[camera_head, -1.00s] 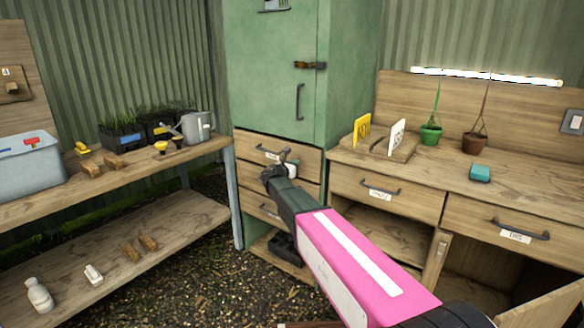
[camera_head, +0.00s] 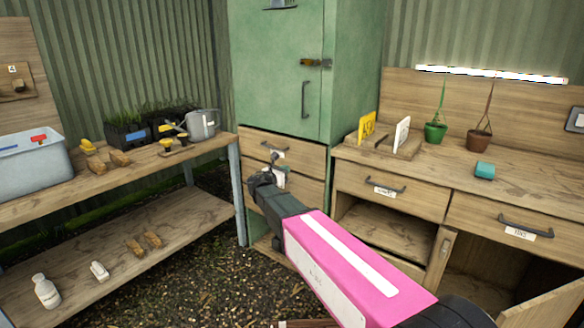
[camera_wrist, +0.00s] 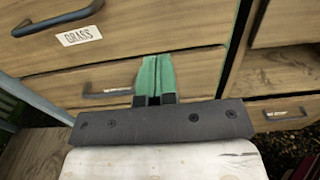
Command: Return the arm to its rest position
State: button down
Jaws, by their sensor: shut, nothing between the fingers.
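My arm, with its pink link, reaches from the lower right of the head view toward the drawers under the green cabinet. My gripper (camera_head: 274,162) is at its far end, in front of those drawers, small and partly hidden by my wrist. In the wrist view my gripper (camera_wrist: 156,62) shows green fingertips pressed together with nothing between them. They overlap the lower drawer front in that picture; whether they touch it I cannot tell.
Drawers (camera_wrist: 165,25), one labelled GRASS, fill the wrist view. The green cabinet (camera_head: 270,85) stands above them. A bench (camera_head: 460,170) with pots and cards is on the right. A shelf table (camera_head: 110,180) with a watering can (camera_head: 203,125) is on the left.

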jog(key=s+d+f+m+g+y, duration=0.3)
jog(key=s+d+f+m+g, duration=0.6)
jog(key=s+d+f+m, duration=0.6)
jog(key=s+d+f+m+g+y, duration=0.2)
jog(key=s+f+m+y, duration=0.1)
jog(key=s+m, duration=0.3)
jog(key=s+d+f+m+g+y, duration=0.1)
jog(key=s+f+m+g+y, duration=0.2)
jog(key=s+m+y, duration=0.2)
jog(key=shift+s+d+f+m, duration=0.4)
jog(key=shift+s+m, duration=0.8)
jog(key=shift+s, duration=1.1)
